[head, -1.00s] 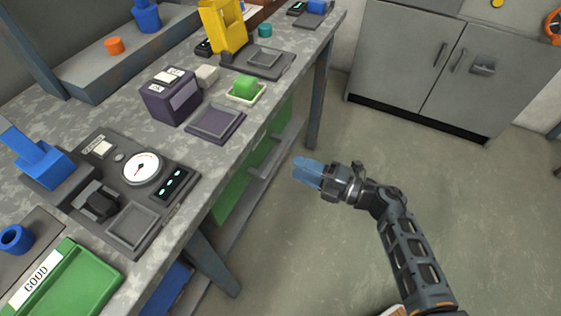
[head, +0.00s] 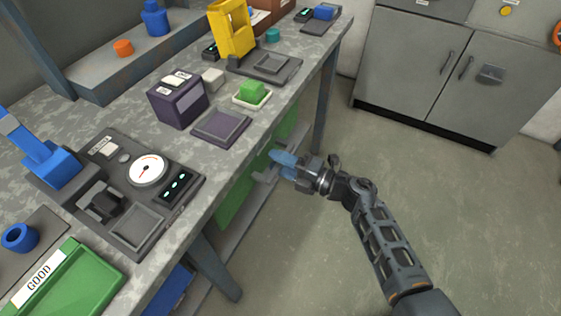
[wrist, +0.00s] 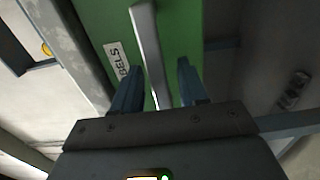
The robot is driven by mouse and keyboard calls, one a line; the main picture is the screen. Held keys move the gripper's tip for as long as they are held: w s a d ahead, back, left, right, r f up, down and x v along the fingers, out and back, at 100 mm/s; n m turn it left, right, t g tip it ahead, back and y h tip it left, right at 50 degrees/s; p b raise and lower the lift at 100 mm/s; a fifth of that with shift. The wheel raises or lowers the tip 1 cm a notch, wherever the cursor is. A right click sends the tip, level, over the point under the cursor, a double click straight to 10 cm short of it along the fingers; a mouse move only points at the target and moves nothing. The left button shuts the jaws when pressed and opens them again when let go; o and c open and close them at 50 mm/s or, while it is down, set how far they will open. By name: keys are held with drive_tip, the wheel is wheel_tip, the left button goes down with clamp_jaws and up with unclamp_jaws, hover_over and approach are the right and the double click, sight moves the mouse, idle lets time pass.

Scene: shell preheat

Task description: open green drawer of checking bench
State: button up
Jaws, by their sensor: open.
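The green drawer (head: 233,204) is under the top of the checking bench (head: 213,158), its front facing the aisle. In the wrist view the green drawer front (wrist: 186,22) fills the upper middle, with a white label (wrist: 117,60) partly reading "BELS". Its grey bar handle (wrist: 147,45) runs between my two blue fingers. My gripper (head: 282,160) is at the drawer front in the head view; it also shows in the wrist view (wrist: 158,88). The fingers are apart, one on each side of the handle. I cannot tell whether either finger touches it. The drawer looks closed.
A blue drawer (head: 168,290) is lower left under the bench. A bench leg (head: 213,262) stands between the drawers. Gauges, a green "GOOD" tray (head: 70,283) and blocks lie on top. A grey cabinet (head: 440,70) stands at the back right. The floor right is clear.

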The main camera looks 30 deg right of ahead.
drive_tip(key=shift+c, duration=0.4)
clamp_jaws()
drive_tip(key=p+v, duration=0.2)
drive_tip(key=v, duration=1.7)
drive_tip(key=shift+s+d, duration=0.15)
drive_tip(key=shift+s, duration=0.05)
drive_tip(key=shift+o, duration=0.4)
unclamp_jaws()
drive_tip(key=shift+r, duration=0.1)
